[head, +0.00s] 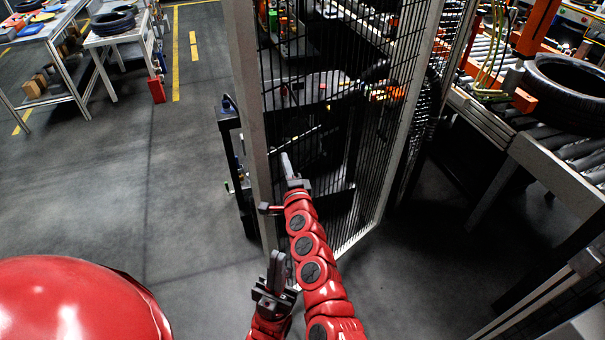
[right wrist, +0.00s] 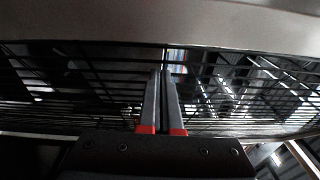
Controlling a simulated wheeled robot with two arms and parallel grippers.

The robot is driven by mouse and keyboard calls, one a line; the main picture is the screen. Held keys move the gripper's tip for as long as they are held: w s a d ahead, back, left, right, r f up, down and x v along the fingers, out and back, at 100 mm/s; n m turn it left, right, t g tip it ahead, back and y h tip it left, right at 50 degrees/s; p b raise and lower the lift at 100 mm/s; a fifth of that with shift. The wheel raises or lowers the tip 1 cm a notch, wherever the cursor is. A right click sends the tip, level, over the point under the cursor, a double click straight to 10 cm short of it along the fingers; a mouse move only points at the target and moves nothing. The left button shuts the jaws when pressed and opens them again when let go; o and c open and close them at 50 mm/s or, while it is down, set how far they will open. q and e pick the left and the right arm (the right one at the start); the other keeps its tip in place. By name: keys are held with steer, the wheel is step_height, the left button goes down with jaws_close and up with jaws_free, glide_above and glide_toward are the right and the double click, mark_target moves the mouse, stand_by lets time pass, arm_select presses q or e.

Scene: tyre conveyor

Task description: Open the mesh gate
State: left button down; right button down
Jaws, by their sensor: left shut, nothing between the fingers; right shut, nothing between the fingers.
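The mesh gate (head: 408,110) is a tall panel of dark wire in a light grey frame, in the middle of the head view. I cannot tell how far it is swung. My right gripper (head: 286,160) is shut and empty in front of the mesh, just right of the left post. In the right wrist view its fingers (right wrist: 161,78) are together against a background of mesh, below a grey frame bar (right wrist: 160,25). Contact with the wires cannot be told. My left gripper (head: 276,265) is shut and empty, lower down near the foot of the left post.
A roller conveyor (head: 540,165) with a black tyre (head: 567,92) stands at the right. Dark floor lies between it and the gate. A table with tyres (head: 118,38) stands at the upper left. The grey floor (head: 110,180) at left is clear.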

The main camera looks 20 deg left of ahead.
mark_target(275, 158)
steer(key=a, duration=0.1)
steer(key=w+a+b, duration=0.1)
steer(key=a, duration=0.1)
steer(key=shift+a+r, duration=0.15)
steer(key=shift+a, duration=0.15)
steer(key=shift+w+a, duration=0.1)
steer(key=shift+a, duration=0.2)
steer(key=shift+w+a+f+b, duration=0.35)
steer(key=shift+w, duration=0.05)
steer(key=shift+w+f, duration=0.25)
steer(key=shift+w, duration=0.1)
